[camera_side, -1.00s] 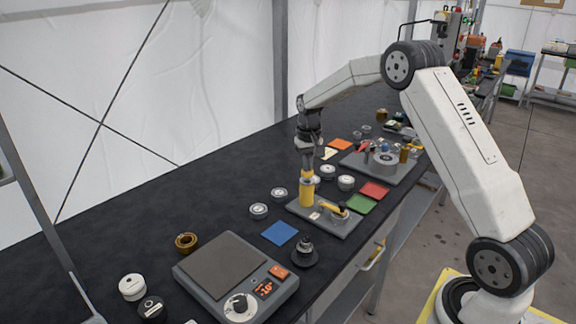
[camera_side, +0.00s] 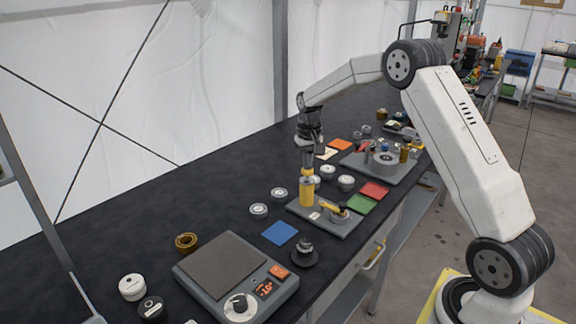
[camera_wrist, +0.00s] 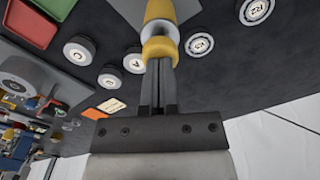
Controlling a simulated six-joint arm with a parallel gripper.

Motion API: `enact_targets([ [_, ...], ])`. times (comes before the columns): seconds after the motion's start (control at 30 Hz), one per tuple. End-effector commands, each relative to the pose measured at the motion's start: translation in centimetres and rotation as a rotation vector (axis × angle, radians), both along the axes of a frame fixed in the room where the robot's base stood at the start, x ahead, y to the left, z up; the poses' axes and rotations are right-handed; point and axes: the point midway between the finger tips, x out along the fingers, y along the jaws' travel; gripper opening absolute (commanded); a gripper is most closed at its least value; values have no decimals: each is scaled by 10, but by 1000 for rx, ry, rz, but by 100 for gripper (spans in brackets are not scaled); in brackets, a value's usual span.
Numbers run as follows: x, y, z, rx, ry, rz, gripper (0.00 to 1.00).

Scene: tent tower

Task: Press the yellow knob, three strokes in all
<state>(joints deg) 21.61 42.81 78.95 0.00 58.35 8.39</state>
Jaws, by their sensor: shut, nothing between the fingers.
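The yellow knob (camera_side: 307,174) tops a yellow post (camera_side: 306,194) on a grey base plate (camera_side: 336,226). In the wrist view the rounded knob (camera_wrist: 159,49) sits at my fingertips, with a pale shaft (camera_wrist: 160,28) showing between it and the yellow body (camera_wrist: 159,9). My gripper (camera_side: 307,167) points down from above, its fingers shut and empty. In the wrist view the closed fingertips (camera_wrist: 159,64) meet the knob's top, apparently touching; the exact contact is hidden.
A small yellow-handled lever (camera_side: 334,209) is on the same plate. White-topped round pots (camera_side: 259,211) stand close by. A scale (camera_side: 233,278) and a dark knobbed disc (camera_side: 304,252) are nearer. Coloured squares (camera_side: 279,233) lie flat.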

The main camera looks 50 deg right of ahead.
Motion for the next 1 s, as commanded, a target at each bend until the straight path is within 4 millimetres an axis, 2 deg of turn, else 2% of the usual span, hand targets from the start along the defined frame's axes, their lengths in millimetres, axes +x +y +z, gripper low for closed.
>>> enact_targets([
  [0.4,1,0,21,-1,-2,0,0],
  [1.0,0,0,21,-1,-2,0,0],
])
